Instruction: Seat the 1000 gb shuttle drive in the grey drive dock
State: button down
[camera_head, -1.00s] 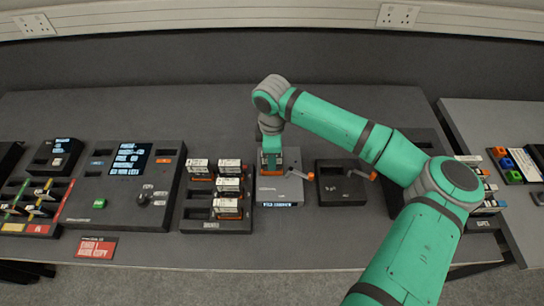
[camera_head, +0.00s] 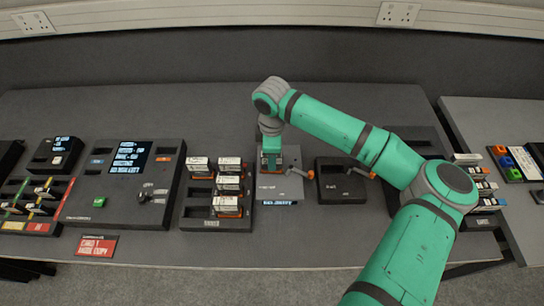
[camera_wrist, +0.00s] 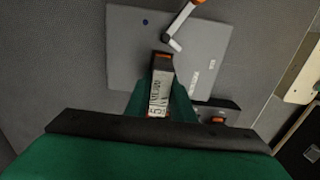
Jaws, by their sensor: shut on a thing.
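The grey drive dock (camera_head: 285,185) stands mid-table, with a lever with an orange end (camera_head: 300,176) at its right. My gripper (camera_head: 271,158) is over the dock's back left part, pointing down. The label is too small to read surely. Its lower end is hidden, so I cannot tell how deep it sits. The dock's lever (camera_wrist: 178,28) also shows in the wrist view.
A dark rack (camera_head: 205,224) with several white-labelled drives stands left of the dock. A black dock (camera_head: 340,190) with its own orange-ended lever is close at right. A control panel with a screen (camera_head: 130,157) is further left. Bare table lies in front of the docks.

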dwell(0.3)
jog(key=c, duration=1.1)
grip_release()
jog(key=shift+r, duration=0.1)
jog(key=shift+r, duration=3.6)
jog(key=shift+d, duration=0.1)
